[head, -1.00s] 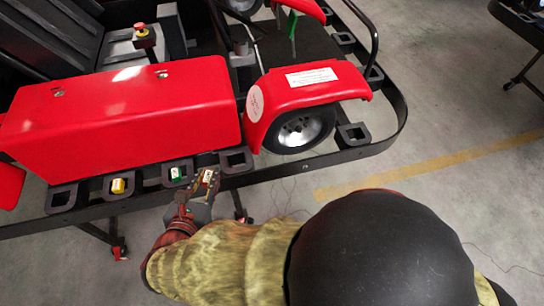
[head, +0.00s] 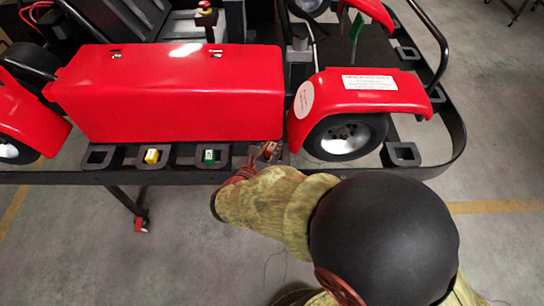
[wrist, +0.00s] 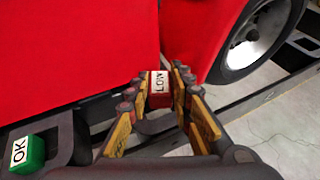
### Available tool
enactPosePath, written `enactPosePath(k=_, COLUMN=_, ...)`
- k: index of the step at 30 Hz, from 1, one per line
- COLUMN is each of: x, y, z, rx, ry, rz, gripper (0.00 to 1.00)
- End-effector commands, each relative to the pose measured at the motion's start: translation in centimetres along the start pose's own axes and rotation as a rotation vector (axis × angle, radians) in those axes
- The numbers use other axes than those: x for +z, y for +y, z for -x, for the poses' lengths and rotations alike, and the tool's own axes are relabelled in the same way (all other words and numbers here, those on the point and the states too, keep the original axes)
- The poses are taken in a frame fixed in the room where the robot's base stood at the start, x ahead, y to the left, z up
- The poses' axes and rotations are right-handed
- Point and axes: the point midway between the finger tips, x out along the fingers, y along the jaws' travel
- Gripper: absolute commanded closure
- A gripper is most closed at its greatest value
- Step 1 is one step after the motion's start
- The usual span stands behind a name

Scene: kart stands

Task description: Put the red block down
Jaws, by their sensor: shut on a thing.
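The red block (wrist: 158,84) with a white "LOW" label shows in the wrist view, held between the fingertips of my gripper (wrist: 159,90). My gripper is shut on it. In the head view my gripper (head: 268,151) is at the black square holder (head: 243,160) nearest the kart's wheel, on the stand's near rail. My fingers and arm mostly hide the block and this holder there. I cannot tell whether the block touches the holder.
The near rail also carries a holder with a yellow block (head: 152,156), one with a green block (head: 209,156) and an empty holder (head: 98,157) at left. The red kart side pod (head: 180,95) rises just behind. Another empty holder (head: 401,154) lies right of the wheel (head: 346,138).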

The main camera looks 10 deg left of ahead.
Motion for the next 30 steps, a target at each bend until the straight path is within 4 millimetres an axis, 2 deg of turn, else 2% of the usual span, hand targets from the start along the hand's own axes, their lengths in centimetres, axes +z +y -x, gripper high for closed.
enactPosePath(k=5, x=-0.7, y=-0.1, z=-1.1, rx=-0.002, ry=0.0, rz=-0.001, gripper=0.95)
enactPosePath(k=9, x=-2.8, y=-0.1, z=-2.1, rx=0.0, ry=0.001, rz=0.002, gripper=0.95)
enactPosePath(k=12, x=-3.6, y=-0.1, z=-2.5, rx=0.0, ry=0.0, rz=0.001, gripper=0.95)
enactPosePath(k=24, x=-3.8, y=-0.1, z=-2.6, rx=0.0, ry=0.0, rz=0.0, gripper=0.95)
enactPosePath(k=25, x=-3.8, y=-0.1, z=-2.6, rx=0.0, ry=0.0, rz=-0.001, gripper=0.76)
enactPosePath(k=30, x=-3.7, y=-0.1, z=-2.5, rx=0.0, ry=0.0, rz=-0.001, gripper=0.67)
